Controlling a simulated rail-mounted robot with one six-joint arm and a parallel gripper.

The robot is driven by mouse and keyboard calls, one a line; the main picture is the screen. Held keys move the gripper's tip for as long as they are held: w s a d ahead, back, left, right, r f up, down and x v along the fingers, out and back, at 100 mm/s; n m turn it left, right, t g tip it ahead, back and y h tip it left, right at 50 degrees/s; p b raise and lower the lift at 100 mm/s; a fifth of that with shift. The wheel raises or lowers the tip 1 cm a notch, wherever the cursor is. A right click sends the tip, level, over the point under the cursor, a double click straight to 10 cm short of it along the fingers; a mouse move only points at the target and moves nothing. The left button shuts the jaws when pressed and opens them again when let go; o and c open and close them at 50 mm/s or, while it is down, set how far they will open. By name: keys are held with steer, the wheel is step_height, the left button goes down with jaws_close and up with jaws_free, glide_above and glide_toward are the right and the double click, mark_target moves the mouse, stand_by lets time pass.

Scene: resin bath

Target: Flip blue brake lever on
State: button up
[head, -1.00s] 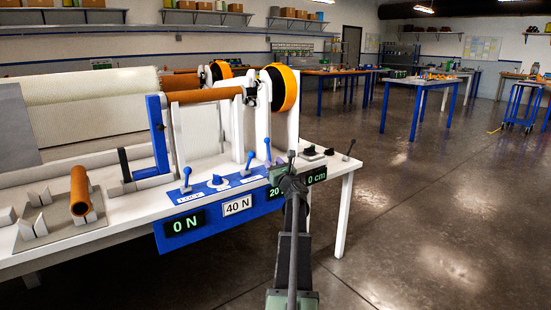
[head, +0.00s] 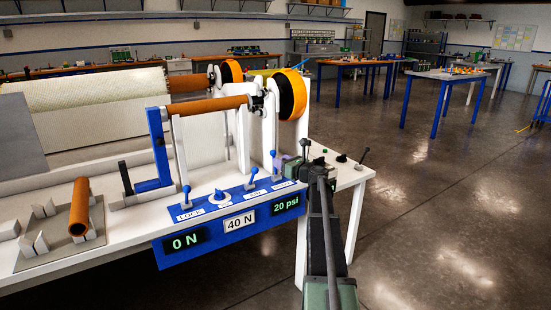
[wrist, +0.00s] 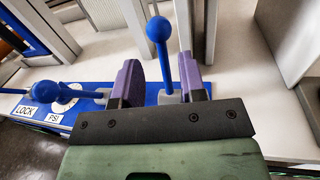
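The blue brake lever (wrist: 158,30) has a round ball top and stands upright in the wrist view. It is the rightmost blue lever (head: 273,155) on the panel in the head view; its label is too small to read surely. My gripper (wrist: 161,70) is open, with one purple finger on each side of the lever's stem. A gap shows on the left side of the stem; the right finger is closer, and contact cannot be told. In the head view my gripper (head: 288,163) is at the panel's right end, and my arm covers part of the panel.
The blue panel (head: 165,258) also carries a lock lever (head: 186,193), a knob (head: 220,196) and another blue lever (head: 252,176) to the left. White posts (head: 178,150) hold an orange roll (head: 215,104) behind it. Two small black levers stand right of my gripper.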

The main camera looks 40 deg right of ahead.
mark_target(273, 156)
steer(key=w, duration=0.5)
steer(key=shift+w+a, duration=0.1)
jaws_close()
